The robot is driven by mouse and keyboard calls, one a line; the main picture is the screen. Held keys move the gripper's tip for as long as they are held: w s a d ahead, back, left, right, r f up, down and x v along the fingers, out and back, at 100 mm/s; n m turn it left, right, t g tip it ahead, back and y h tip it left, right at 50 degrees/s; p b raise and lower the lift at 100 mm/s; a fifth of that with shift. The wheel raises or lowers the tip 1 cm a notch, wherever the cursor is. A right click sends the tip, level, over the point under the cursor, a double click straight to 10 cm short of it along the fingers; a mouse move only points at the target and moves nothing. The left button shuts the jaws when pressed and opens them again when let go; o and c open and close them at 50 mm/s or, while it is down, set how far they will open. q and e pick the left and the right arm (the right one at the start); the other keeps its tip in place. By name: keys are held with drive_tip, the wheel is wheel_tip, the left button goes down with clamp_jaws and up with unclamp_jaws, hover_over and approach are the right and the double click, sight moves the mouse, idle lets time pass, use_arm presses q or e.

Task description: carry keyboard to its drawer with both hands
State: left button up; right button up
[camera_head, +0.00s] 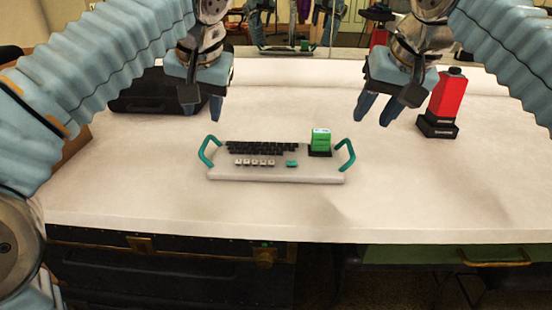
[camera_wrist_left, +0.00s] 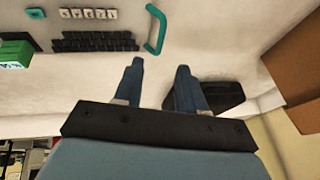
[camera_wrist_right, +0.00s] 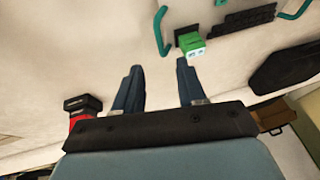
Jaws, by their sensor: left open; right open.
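A light grey keyboard (camera_head: 275,174) with black and white keys lies flat on the white-covered table. A teal handle stands at its left end (camera_head: 206,152) and another at its right end (camera_head: 348,155). A green box (camera_head: 320,140) sits in a black holder at its back right. My left gripper (camera_head: 202,108) is open and empty, above and behind the left handle, which shows in the left wrist view (camera_wrist_left: 157,30). My right gripper (camera_head: 376,110) is open and empty, above and behind the right handle, seen in the right wrist view (camera_wrist_right: 159,30). I cannot make out an open drawer.
A black case (camera_head: 145,100) lies at the back left of the table. A red object on a black base (camera_head: 446,98) stands at the right. Below the front edge is a dark trunk-like front with brass fittings (camera_head: 170,265). The table in front of the keyboard is clear.

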sight(206, 142)
use_arm(q)
drive_tip(key=x, duration=1)
drive_tip(key=shift+w+f, duration=0.15)
drive_tip(key=shift+f, duration=0.1)
use_arm(e)
drive_tip(key=x, duration=1)
drive_tip(key=shift+f, duration=0.3)
use_arm(q)
clamp_jaws()
use_arm(e)
clamp_jaws()
use_arm(q)
drive_tip(key=shift+r, duration=0.1)
use_arm(e)
drive_tip(key=shift+r, duration=0.1)
